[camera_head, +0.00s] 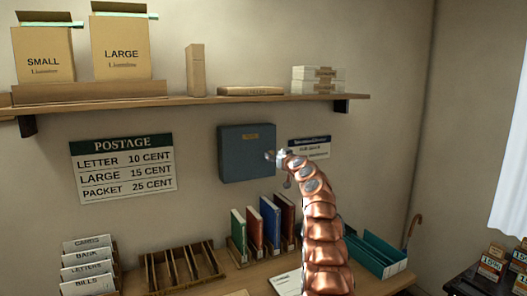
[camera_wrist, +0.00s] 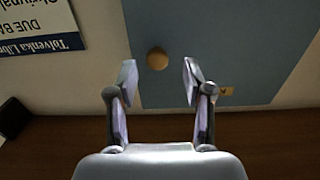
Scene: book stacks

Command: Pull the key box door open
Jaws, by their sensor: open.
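The blue-grey key box (camera_head: 240,160) hangs on the wall below the shelf, with a small brass-coloured label on its front. Its door looks closed. In the wrist view the door face (camera_wrist: 205,35) appears upside down, with a round tan knob (camera_wrist: 158,59) on it. My gripper (camera_wrist: 160,76) is open and empty, its two fingers apart with the knob showing between and just beyond their tips. In the head view my gripper (camera_head: 277,158) is at the box's right edge, and my arm's end hides the knob. I cannot tell whether the fingers touch the knob.
A wooden shelf (camera_head: 190,100) with boxes runs above the key box. A wall notice (camera_head: 316,150) is just right of it, and a postage sign (camera_head: 122,166) is to the left. Upright books (camera_head: 262,225) and a wooden rack (camera_head: 185,265) stand on the counter below.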

